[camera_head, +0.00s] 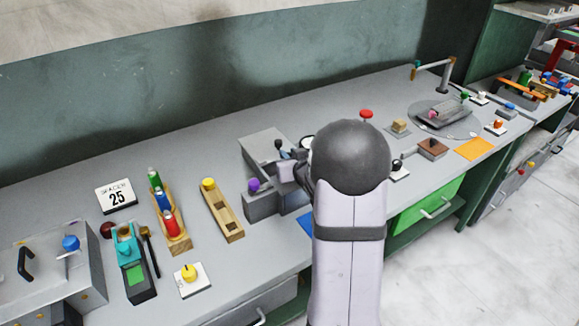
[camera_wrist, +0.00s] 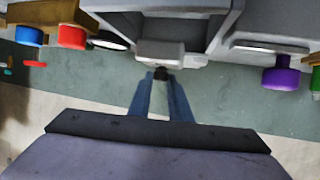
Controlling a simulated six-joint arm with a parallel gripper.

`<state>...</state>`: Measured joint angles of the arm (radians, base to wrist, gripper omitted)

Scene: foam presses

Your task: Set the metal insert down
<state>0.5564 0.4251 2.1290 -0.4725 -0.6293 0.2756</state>
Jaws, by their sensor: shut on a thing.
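My gripper (camera_wrist: 160,82) shows in the wrist view with its blue fingers closed around a small dark knob. The knob appears to belong to a light grey metal insert (camera_wrist: 160,54) just past the fingertips. A grey machine body stands close around the insert in the wrist view; I cannot tell whether they touch. In the head view my gripper (camera_head: 293,168) is partly hidden behind my own arm, beside a grey press block (camera_head: 264,146). The insert cannot be made out clearly there.
A grey box with a purple knob (camera_head: 254,185) stands close left of my gripper. Farther left are a wooden holder with a yellow knob (camera_head: 225,219) and a rack with coloured bottles (camera_head: 179,243). A blue mat (camera_head: 304,223) is partly hidden by my arm. Bench space behind the press is clear.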

